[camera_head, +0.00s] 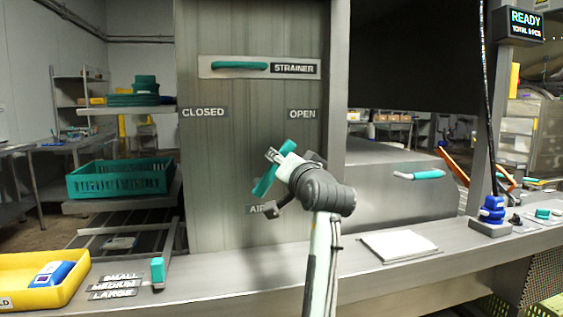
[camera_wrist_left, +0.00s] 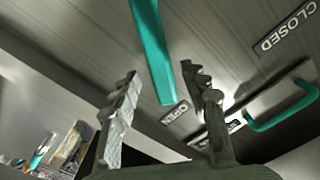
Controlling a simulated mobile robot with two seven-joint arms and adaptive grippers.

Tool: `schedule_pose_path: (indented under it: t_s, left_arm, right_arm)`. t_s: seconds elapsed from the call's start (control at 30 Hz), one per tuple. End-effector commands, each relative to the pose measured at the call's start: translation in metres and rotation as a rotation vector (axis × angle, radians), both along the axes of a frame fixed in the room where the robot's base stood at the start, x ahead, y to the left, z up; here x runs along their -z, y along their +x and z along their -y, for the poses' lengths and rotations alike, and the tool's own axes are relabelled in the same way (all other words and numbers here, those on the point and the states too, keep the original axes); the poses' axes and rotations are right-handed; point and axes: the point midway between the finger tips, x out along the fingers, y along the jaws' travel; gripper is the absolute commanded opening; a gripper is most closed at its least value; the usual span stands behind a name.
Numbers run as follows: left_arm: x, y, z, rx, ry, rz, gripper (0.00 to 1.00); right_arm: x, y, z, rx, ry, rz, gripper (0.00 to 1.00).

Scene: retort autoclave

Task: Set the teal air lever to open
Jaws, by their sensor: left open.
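The teal air lever (camera_head: 263,183) is on the upright metal panel, above the partly hidden AIR label (camera_head: 256,209). It tilts up and to the right, toward the OPEN label (camera_head: 302,114) and away from the CLOSED label (camera_head: 203,112). My left gripper (camera_head: 273,155) is in front of the lever and hides its middle part. In the left wrist view, the lever (camera_wrist_left: 151,45) shows between the two spread fingers of my left gripper (camera_wrist_left: 159,72), its end near the OPEN label (camera_wrist_left: 175,112). I cannot tell whether a finger touches it. My right gripper is not in view.
A teal strainer handle (camera_head: 240,66) is higher on the panel. On the counter below are a small teal-topped lever (camera_head: 158,272), a yellow bin (camera_head: 40,281) and a white pad (camera_head: 399,245). A READY display (camera_head: 523,20) hangs at right.

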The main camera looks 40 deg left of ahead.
Motion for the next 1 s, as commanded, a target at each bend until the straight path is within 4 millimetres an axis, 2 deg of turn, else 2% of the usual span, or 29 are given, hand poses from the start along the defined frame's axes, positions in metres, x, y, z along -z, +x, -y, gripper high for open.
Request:
schedule_pose_path:
  t_s: [0.2,0.4,0.57,1.0]
  left_arm:
    - [0.001,-0.031,0.038,0.004,-0.004,0.000,0.45]
    - [0.001,-0.051,0.061,0.002,-0.001,-0.002,0.45]
    - [0.000,-0.058,0.068,0.001,-0.001,-0.002,0.45]
    - [0.000,-0.058,0.068,0.000,0.000,-0.002,0.45]
  right_arm:
    - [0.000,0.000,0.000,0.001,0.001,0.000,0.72]
    - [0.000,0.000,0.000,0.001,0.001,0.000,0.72]
    - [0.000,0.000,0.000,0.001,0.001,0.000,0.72]
    - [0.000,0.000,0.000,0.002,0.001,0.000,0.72]
